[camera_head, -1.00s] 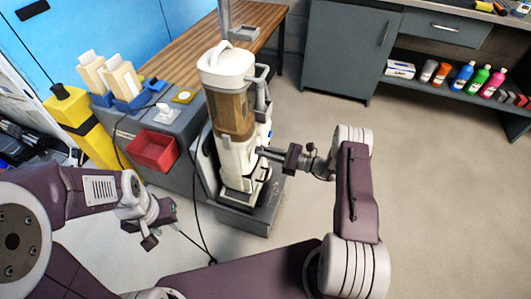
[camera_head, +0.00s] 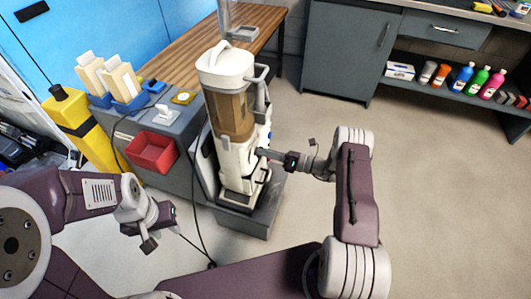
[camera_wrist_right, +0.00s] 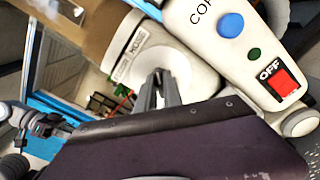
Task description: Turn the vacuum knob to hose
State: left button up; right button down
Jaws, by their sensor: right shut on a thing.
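The upright vacuum (camera_head: 235,130) has a white head, a brown see-through bin and a white lower body. In the right wrist view a pale round knob (camera_wrist_right: 180,62) sits beside a label reading HOSE (camera_wrist_right: 137,40). My right gripper (camera_head: 260,153) reaches the vacuum's lower right side. In the right wrist view its fingers (camera_wrist_right: 163,82) are close together on the knob and hide part of it. The knob's exact pointing direction is unclear. My left gripper (camera_head: 156,230) hangs away from the vacuum, at lower left; its jaw gap is too small to judge.
A red switch (camera_wrist_right: 284,82) marked OFF and a blue button (camera_wrist_right: 230,24) are close to my right fingers. A black cord (camera_head: 199,215) runs down beside the vacuum. A red bin (camera_head: 153,153) is on its left. The floor to the right is clear.

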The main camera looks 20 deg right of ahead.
jog(key=shift+m, duration=0.4)
jog(key=c, duration=1.5)
grip_release()
jog(key=p+v, duration=0.1)
jog(key=v, duration=0.8)
